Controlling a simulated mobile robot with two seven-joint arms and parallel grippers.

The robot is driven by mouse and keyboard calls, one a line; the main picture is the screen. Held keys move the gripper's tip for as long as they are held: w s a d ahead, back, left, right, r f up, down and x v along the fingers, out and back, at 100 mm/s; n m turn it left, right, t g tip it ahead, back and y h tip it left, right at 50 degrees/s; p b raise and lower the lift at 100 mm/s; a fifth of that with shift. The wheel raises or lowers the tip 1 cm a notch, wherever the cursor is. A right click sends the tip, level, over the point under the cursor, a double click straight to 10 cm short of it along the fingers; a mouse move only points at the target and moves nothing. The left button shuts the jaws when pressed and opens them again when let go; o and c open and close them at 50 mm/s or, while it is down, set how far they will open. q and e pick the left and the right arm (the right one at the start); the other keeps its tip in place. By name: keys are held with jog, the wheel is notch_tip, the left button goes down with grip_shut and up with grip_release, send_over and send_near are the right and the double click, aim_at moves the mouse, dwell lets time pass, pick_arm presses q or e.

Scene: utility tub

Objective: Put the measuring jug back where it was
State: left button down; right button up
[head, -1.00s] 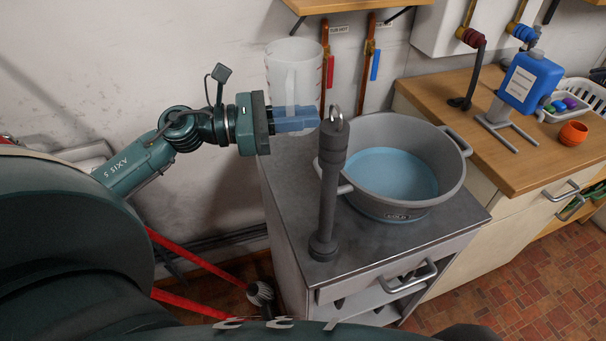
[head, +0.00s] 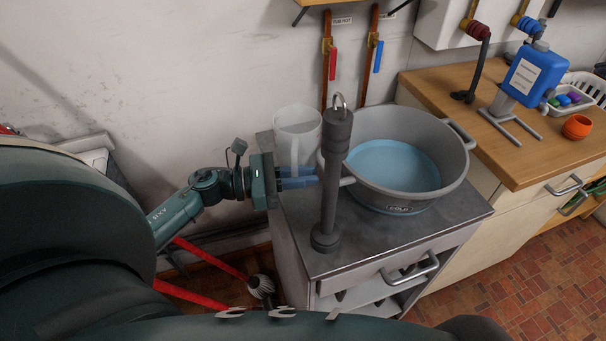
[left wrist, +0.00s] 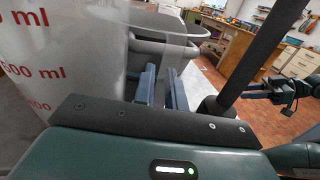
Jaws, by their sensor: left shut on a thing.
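The measuring jug (head: 297,124) is clear, with red ml marks that show large in the left wrist view (left wrist: 38,65). In the head view it is upright over the back left corner of the steel-topped cabinet (head: 375,240). I cannot tell whether its base touches the top. My left gripper (head: 298,178) is shut on the jug at its near side; its blue fingers (left wrist: 162,88) show beside the jug in the left wrist view. They hide part of the handle. A dark part at the right of the left wrist view seems to be my right gripper (left wrist: 252,93); its jaws are unclear.
A grey tub (head: 452,180) with blue water stands right of the jug. A dark grey post (head: 330,190) rises close in front of the jug and gripper. The wall (head: 180,80) is behind. A wooden counter (head: 500,150) holds a blue canister (head: 533,75) and an orange cup (head: 577,127).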

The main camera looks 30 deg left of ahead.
pick_arm(q)
jog(key=shift+f, duration=0.1)
jog(key=c, duration=1.5)
grip_release()
jog(key=shift+o, duration=0.2)
pick_arm(e)
jog(key=shift+f, duration=0.15)
